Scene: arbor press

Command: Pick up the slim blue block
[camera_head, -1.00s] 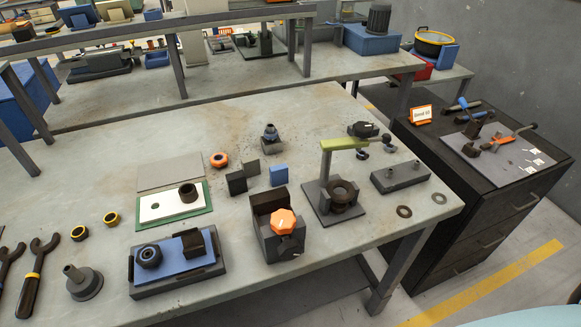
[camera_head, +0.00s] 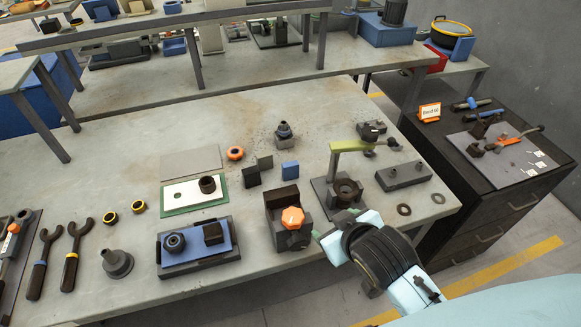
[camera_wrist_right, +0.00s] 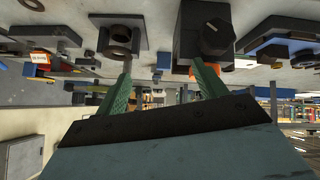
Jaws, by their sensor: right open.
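The slim blue block (camera_head: 290,170) stands upright on the workbench (camera_head: 110,180) in the head view, right of two small dark blocks (camera_head: 258,172). My right gripper (camera_wrist_right: 162,64) is open and empty, its two green fingers spread in the wrist view. In the head view, my right arm's pale blue wrist is at the bench's front edge, front right of the blue block and well apart from it. A small blue patch between the fingers in the wrist view may be the block; I cannot tell for sure. My left gripper is not in view.
A blue-topped fixture (camera_head: 196,247) and a green-edged plate (camera_head: 193,196) lie left.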

